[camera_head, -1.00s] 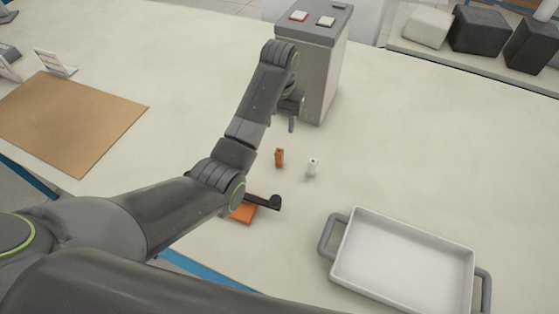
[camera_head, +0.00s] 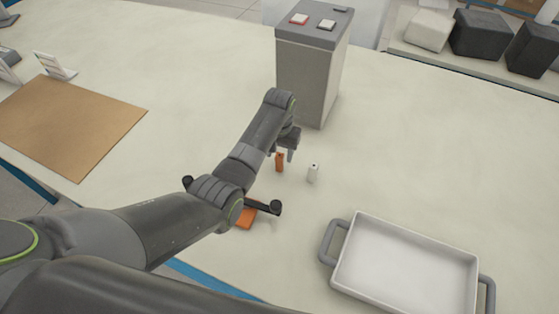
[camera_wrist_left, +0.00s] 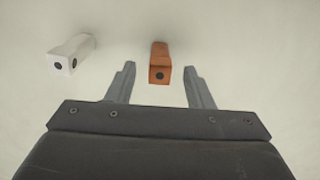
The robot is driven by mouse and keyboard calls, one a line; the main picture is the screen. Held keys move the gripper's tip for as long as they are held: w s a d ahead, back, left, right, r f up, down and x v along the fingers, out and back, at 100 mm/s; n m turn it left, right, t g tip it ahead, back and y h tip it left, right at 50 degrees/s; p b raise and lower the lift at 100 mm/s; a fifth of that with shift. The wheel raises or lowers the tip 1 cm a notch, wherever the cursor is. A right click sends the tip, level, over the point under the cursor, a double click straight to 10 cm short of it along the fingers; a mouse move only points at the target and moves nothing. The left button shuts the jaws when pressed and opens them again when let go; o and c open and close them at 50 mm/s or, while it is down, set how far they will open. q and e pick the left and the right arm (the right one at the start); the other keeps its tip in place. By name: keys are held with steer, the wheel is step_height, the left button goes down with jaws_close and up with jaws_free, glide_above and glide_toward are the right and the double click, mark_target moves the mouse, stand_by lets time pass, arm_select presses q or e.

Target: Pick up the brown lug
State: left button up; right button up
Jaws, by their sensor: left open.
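The brown lug (camera_head: 280,163) is a small orange-brown upright block on the pale table, partly covered from above by my left gripper in the head view. In the left wrist view the brown lug (camera_wrist_left: 159,58) shows between the tips of my open left gripper (camera_wrist_left: 159,70), with a gap on each side. The left gripper (camera_head: 290,152) is right beside the lug in the head view, and its jaws hold nothing. My right gripper is not in view.
A white lug (camera_head: 313,173) stands close to the right of the brown one; it also shows in the left wrist view (camera_wrist_left: 70,55). A grey box with buttons (camera_head: 302,80) stands behind. A white tray (camera_head: 408,237) is at front right. An orange object (camera_head: 246,217) lies under my arm.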

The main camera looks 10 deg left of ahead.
arm_select(q)
steer(key=shift+f, duration=1)
jaws_close()
steer(key=shift+r, duration=0.1)
